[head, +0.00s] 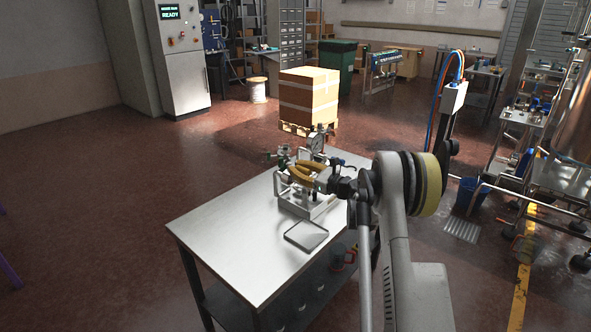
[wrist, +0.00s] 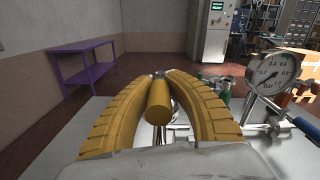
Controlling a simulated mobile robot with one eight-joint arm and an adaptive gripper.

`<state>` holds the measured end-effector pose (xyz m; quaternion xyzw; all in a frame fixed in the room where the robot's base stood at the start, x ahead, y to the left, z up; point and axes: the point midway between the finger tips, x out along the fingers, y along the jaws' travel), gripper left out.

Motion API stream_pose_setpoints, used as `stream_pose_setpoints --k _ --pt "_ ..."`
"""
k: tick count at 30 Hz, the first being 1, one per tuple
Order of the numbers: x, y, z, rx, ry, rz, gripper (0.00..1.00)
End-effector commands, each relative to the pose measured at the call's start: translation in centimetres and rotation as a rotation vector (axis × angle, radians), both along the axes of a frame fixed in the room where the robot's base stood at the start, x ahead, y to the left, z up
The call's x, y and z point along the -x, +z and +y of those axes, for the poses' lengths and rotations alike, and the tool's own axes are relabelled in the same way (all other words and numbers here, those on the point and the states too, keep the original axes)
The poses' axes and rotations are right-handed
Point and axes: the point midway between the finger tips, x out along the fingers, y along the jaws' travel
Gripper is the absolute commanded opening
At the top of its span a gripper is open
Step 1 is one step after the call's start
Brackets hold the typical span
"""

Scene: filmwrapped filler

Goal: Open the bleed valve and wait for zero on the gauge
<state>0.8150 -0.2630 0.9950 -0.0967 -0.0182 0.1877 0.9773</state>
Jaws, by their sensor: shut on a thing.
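The valve assembly (head: 305,200) stands on the steel table, with pipes, fittings and a round dial gauge (head: 316,141). The gauge (wrist: 270,78) is large at the right of the wrist view, marked in bar; I cannot read its needle surely. My gripper (head: 291,170) reaches over the assembly from the right. In the wrist view its curved yellow fingers (wrist: 160,77) converge on a small dark part, with a yellow cylinder between them. The gripped part, probably the bleed valve's handle, is mostly hidden. A green fitting (wrist: 223,86) and a blue lever (wrist: 306,129) are to the right.
The steel table (head: 225,236) has clear room at its left and front. A shallow grey tray (head: 306,236) lies in front of the assembly. A cabinet (head: 186,75) with a READY display, a boxed pallet (head: 309,96) and a purple bench (wrist: 83,50) stand beyond.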

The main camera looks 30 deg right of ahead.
Motion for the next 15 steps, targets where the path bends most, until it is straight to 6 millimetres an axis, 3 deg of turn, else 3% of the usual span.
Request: stream_pose_setpoints --k 10,11,12,13,15 --pt "0.00 0.04 -0.17 0.000 -0.003 -0.001 0.00" --pt "0.00 0.04 -0.17 0.000 -0.003 -0.001 0.23" --pt "-0.01 0.05 -0.15 0.000 -0.002 0.000 0.35" --pt "0.00 0.05 -0.14 0.000 -0.002 0.000 0.44" --pt "-0.01 0.04 -0.11 0.000 -0.002 0.000 0.44"
